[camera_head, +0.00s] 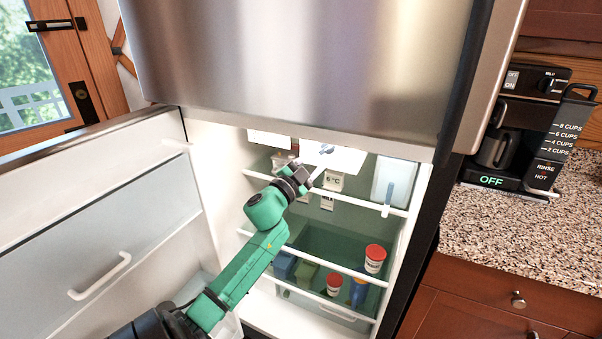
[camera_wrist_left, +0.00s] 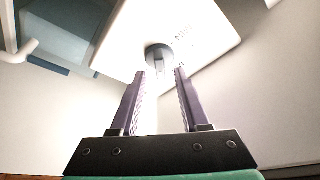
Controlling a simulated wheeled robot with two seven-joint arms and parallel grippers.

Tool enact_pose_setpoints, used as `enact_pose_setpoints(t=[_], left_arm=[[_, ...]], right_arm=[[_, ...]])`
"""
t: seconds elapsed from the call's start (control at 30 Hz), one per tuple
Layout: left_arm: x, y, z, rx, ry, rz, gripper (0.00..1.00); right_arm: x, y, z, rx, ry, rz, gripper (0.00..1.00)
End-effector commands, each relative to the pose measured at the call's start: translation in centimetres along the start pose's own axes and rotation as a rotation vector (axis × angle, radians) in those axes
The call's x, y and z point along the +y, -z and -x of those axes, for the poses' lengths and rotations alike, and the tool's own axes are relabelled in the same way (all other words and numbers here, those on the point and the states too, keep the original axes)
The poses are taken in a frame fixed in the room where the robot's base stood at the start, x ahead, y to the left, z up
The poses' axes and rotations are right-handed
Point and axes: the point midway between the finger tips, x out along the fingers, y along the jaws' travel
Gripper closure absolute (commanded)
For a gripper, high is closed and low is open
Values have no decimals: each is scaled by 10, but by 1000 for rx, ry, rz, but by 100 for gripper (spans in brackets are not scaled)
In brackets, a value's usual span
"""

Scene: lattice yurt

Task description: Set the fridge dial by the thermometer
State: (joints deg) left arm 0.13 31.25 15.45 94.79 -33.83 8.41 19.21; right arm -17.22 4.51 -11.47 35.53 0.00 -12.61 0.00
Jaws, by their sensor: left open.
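The fridge dial (camera_head: 327,149) is a small grey knob on a white panel (camera_head: 345,160) under the fridge's top. In the left wrist view the dial (camera_wrist_left: 159,57) is round with a raised grip and sits just past my fingertips, centred between them. Whether the fingers touch it I cannot tell. The thermometer (camera_head: 333,181) is a small white display that reads 6 °C, on the upper shelf. My left gripper (camera_head: 312,173) is open and empty, reaching up inside the fridge below the panel; its two fingers (camera_wrist_left: 160,73) stand apart. My right gripper is not in view.
The fridge door (camera_head: 110,220) stands open at the left. Shelves (camera_head: 345,200) hold a clear container (camera_head: 395,180) and, lower down, red-lidded jars (camera_head: 375,258) and other items. A coffee maker (camera_head: 510,130) stands on the speckled counter (camera_head: 510,230) at the right.

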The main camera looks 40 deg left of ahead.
Motion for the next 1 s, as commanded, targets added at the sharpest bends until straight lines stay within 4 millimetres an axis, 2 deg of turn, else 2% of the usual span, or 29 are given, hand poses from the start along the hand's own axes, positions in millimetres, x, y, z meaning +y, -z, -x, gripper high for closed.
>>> enact_pose_setpoints(t=[0.3, 0.4, 0.5, 0.63, 1.0], left_arm=[[4, -4, 85, -5, -4, 1, 54], [3, -3, 109, -4, -2, 1, 54], [2, -2, 124, -3, -1, 2, 54], [0, 0, 130, -1, -1, -1, 54], [0, 0, 129, -1, -1, 0, 54]], right_arm=[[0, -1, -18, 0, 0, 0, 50], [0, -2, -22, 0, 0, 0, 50], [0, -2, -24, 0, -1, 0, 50], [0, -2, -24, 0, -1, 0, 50], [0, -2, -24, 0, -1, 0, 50]])
